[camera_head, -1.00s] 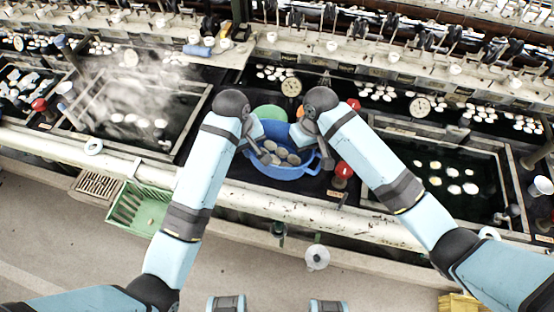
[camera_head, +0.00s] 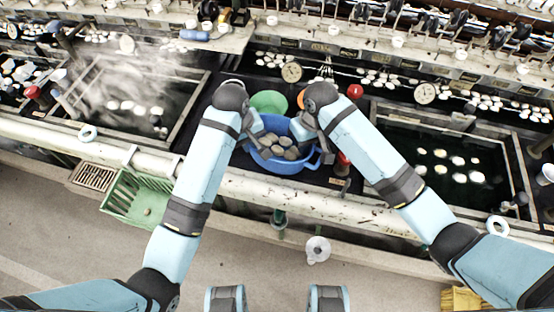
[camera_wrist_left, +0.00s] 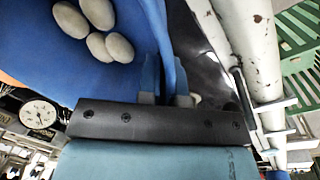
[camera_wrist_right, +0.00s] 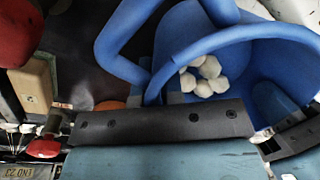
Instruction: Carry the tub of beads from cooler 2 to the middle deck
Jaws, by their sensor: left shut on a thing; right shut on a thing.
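The tub (camera_head: 285,166) is blue, round and open. It holds several pale, rounded pieces (camera_head: 279,146). It is over the dark deck (camera_head: 228,165) between two water basins, behind the pale front rail; I cannot tell whether it touches the deck. My left gripper (camera_head: 258,146) is shut on the tub's left side; the left wrist view shows its fingers on the blue wall (camera_wrist_left: 125,75). My right gripper (camera_head: 311,146) is shut on the tub's right side, at a blue looped handle in the right wrist view (camera_wrist_right: 165,72). The fingertips are partly hidden.
A green round thing (camera_head: 269,101) and an orange one (camera_head: 301,99) lie behind the tub. A red-topped knob (camera_head: 343,160) stands close on its right. A steaming basin (camera_head: 135,100) is on the left, another basin (camera_head: 445,160) on the right. A green crate (camera_head: 140,195) hangs in front.

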